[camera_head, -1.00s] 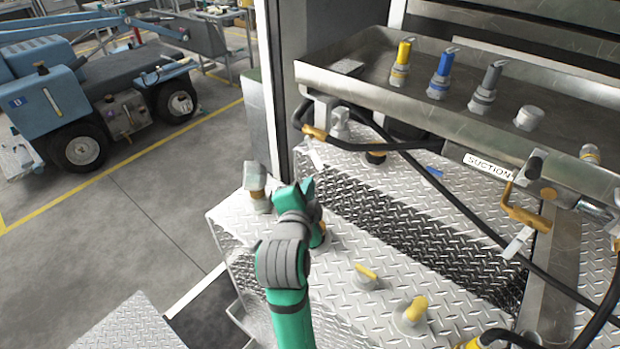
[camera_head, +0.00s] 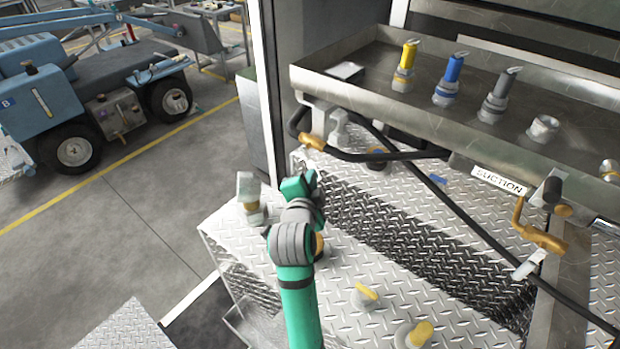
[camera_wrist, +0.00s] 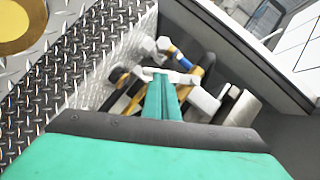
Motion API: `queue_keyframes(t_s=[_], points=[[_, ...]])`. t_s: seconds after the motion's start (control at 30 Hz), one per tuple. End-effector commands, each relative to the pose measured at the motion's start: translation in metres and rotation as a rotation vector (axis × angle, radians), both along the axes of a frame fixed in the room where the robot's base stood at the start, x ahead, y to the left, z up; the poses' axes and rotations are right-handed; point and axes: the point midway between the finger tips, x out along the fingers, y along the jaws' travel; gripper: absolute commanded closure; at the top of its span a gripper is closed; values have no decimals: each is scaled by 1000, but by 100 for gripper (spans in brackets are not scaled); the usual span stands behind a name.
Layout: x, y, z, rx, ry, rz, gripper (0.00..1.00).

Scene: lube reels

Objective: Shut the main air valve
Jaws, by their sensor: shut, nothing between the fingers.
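No label in view names the main air valve, so I cannot tell which fitting it is. My gripper (camera_head: 304,186) is over the left part of the diamond-plate top, its green fingers shut and empty. Just left of it stands a grey-capped fitting with a brass collar (camera_head: 250,196). In the wrist view, the fingers (camera_wrist: 161,84) point at a cluster of fittings with a yellow lever (camera_wrist: 132,104), a blue-banded piece (camera_wrist: 180,57) and pale blocks (camera_wrist: 202,101). The fingers partly cover this cluster, and contact cannot be told. A brass-coloured fitting (camera_head: 319,243) is partly hidden behind my arm.
Small yellow-handled fittings (camera_head: 367,293) stand on the plate right of my arm. Black hoses (camera_head: 455,205) cross behind it. A metal tray (camera_head: 440,122) holds yellow, blue and grey nozzles. A brass handle (camera_head: 538,232) hangs by the SUCTION label (camera_head: 497,181).

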Motion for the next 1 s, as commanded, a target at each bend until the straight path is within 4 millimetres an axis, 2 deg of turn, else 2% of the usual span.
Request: queue_keyframes(t_s=[0.47,1.0], points=[[1,1,-4,45,-31,-1,100],[12,22,-21,337,-244,7,100]])
